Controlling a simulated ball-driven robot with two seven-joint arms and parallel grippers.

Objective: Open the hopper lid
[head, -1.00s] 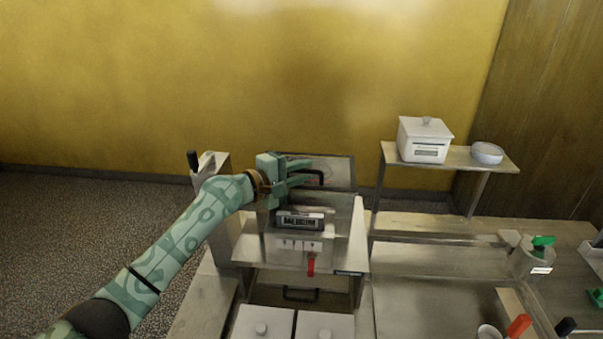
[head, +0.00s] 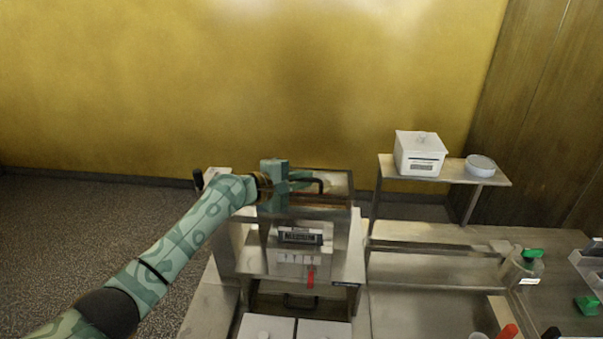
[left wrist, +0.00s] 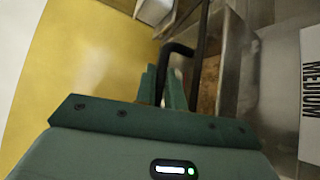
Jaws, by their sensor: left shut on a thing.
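The steel hopper (head: 337,232) stands in the middle of the head view, with a dark label on its front. Its lid (head: 338,180) is raised at the top, and in the left wrist view the lid (left wrist: 203,32) shows nearly edge-on beside the open top with a brownish inside. The black lid handle (head: 319,182) sticks out from the lid. My left gripper (head: 300,181) is shut on this handle; the left wrist view shows the handle (left wrist: 176,48) running down between the fingers (left wrist: 165,88). My right gripper is in neither view.
A red lever (head: 310,277) hangs on the hopper's front. White lidded boxes (head: 265,327) stand below. At right, a shelf (head: 440,176) carries a white box (head: 419,153) and a bowl (head: 480,166). The yellow wall (head: 150,90) lies behind.

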